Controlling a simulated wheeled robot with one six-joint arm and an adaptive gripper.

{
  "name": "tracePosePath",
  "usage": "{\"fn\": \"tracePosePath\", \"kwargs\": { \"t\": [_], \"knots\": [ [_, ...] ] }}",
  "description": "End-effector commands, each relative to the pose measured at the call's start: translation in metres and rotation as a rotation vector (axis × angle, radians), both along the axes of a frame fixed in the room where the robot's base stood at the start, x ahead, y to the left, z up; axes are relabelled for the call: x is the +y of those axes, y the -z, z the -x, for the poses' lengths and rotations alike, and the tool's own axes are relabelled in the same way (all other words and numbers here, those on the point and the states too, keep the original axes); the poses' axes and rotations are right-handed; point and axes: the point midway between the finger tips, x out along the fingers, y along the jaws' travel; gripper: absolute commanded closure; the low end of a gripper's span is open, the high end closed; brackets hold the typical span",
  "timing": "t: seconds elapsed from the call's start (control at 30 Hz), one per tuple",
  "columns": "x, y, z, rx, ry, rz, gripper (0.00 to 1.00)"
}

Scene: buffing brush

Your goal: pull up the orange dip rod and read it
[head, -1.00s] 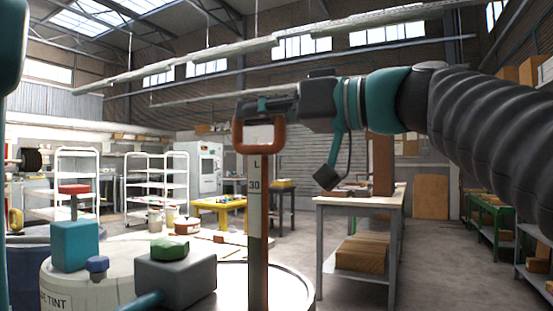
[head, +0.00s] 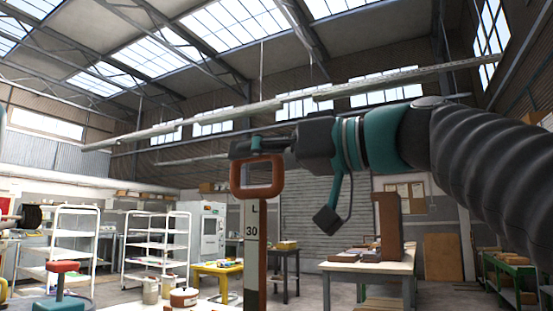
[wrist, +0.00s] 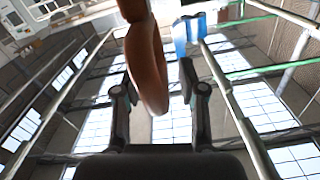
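The orange dip rod (head: 255,235) stands upright in the head view, with a loop handle on top and a pale scale face marked "L" and "30". Its lower end is out of frame. My gripper (head: 262,147) is at the top bar of the loop and seems to be shut on it. In the wrist view the orange loop (wrist: 150,65) lies between the two fingers of my gripper (wrist: 158,85). It is close to the left finger, with a narrow gap showing on the right. The contact itself is not clear.
A red T-shaped knob (head: 63,268) is at lower left. Cans (head: 151,290) and a red-brown pot (head: 184,298) stand behind the rod. White shelf racks (head: 157,245), a yellow table (head: 222,268) and a workbench (head: 365,268) are farther back. The air around the handle is open.

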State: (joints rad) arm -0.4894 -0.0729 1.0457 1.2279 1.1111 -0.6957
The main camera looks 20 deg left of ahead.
Motion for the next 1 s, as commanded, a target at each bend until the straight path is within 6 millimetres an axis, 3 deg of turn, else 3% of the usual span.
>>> {"fn": "tracePosePath", "kwargs": {
  "t": [0.37, 1.0],
  "knots": [
    [-0.008, 0.0, -0.001, 0.0, 0.004, 0.0, 0.59],
    [-0.096, 0.0, 0.005, 0.0, 0.007, 0.0, 0.59]
  ]
}}
